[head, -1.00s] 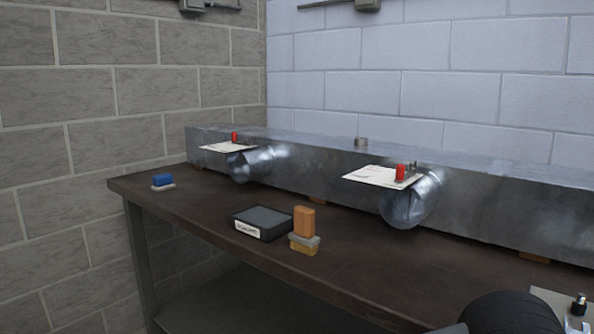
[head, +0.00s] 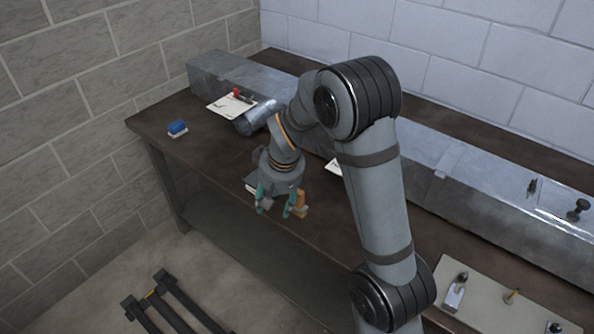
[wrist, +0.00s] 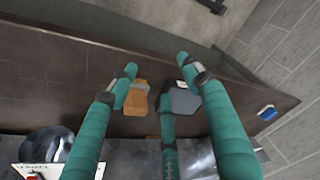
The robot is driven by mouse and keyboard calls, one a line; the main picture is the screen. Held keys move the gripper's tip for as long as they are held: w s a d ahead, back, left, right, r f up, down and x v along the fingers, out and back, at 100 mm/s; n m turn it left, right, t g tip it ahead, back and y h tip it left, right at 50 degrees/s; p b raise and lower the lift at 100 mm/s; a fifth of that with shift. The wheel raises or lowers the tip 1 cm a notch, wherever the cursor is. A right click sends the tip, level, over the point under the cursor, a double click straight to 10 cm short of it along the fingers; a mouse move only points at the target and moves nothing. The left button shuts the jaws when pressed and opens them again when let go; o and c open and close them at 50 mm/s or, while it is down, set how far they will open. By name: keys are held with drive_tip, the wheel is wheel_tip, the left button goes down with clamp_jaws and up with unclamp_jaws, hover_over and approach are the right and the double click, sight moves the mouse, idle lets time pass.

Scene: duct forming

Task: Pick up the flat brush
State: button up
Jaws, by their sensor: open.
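The flat brush has an orange handle, a grey band and tan bristles. In the head view the brush (head: 301,199) shows as an orange piece just right of my gripper's fingers, partly hidden by them. In the wrist view the brush (wrist: 137,98) lies beside the left finger, apparently between it and the middle finger. My gripper (head: 276,208) points down over the front part of the bench, with its teal fingers spread. In the wrist view my gripper (wrist: 157,68) is open and holds nothing. Whether a finger touches the brush I cannot tell.
A dark box (wrist: 184,101) sits close beside the brush, near the fingers. A blue block on a pale base (head: 177,128) stands at the bench's left end. A long metal duct (head: 460,180) runs along the back. The bench (head: 215,165) is bare between blue block and gripper.

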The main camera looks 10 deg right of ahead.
wheel_tip(320, 180, up, 6)
drive_tip(key=p, duration=0.4)
hover_over(299, 189)
drive_tip(key=a, duration=0.2)
drive_tip(key=n, duration=0.1)
drive_tip(key=d+n+g, duration=0.1)
drive_tip(key=n, duration=0.1)
drive_tip(key=d+n+b, duration=0.1)
drive_tip(key=shift+s+d+r+g, duration=0.15)
drive_tip(key=shift+s+r+g, duration=0.05)
drive_tip(key=shift+s+g, duration=0.1)
drive_tip(key=shift+s+f+n, duration=0.1)
drive_tip(key=shift+f+n, duration=0.15)
drive_tip(key=shift+n, duration=0.25)
drive_tip(key=f, duration=0.4)
drive_tip(key=shift+w+a+f, duration=0.2)
drive_tip(key=shift+w, duration=0.05)
drive_tip(key=shift+f+p, duration=0.6)
drive_tip(key=f, duration=0.3)
drive_tip(key=f+p, duration=0.1)
drive_tip(key=shift+w+f, duration=0.15)
drive_tip(key=shift+w, duration=0.15)
drive_tip(key=shift+c, duration=1.4)
